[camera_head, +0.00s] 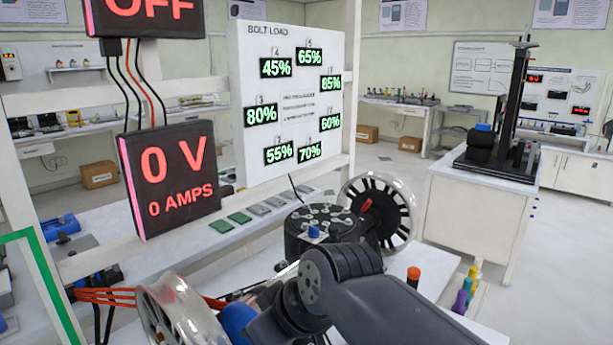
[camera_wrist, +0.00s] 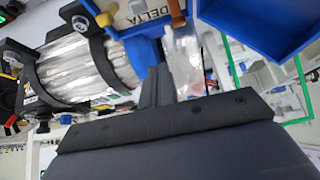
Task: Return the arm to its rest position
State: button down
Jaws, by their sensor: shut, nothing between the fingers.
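My arm shows at the lower middle of the head camera view, a dark jointed arm reaching in from the bottom right and bent at a rounded joint. Its gripper end is hidden behind the arm there. In the wrist view my gripper (camera_wrist: 158,85) is shut and empty, its dark fingers pointing up. I cannot tell whether the fingers touch anything.
A round black hub (camera_head: 318,228) and a silver spoked wheel (camera_head: 380,215) stand close behind my arm. Another wheel (camera_head: 175,312) is at lower left. Displays read "0 V, 0 AMPS" (camera_head: 170,178) and bolt loads (camera_head: 292,100). A blue tray (camera_wrist: 262,28) is near my gripper.

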jog(key=shift+w+a+f+g+h+p, duration=0.2)
jog(key=shift+w+a+g+h+p, duration=0.4)
jog(key=shift+g+h+p, duration=0.65)
jog(key=shift+w+a+f+g+h+p, duration=0.15)
jog(key=shift+w+a+g+h+p, duration=0.65)
jog(key=shift+p, duration=0.8)
jog(key=shift+w+a+f+g+h+p, duration=0.25)
jog(key=shift+a+g+h+p, duration=0.35)
jog(key=shift+h+p, duration=0.75)
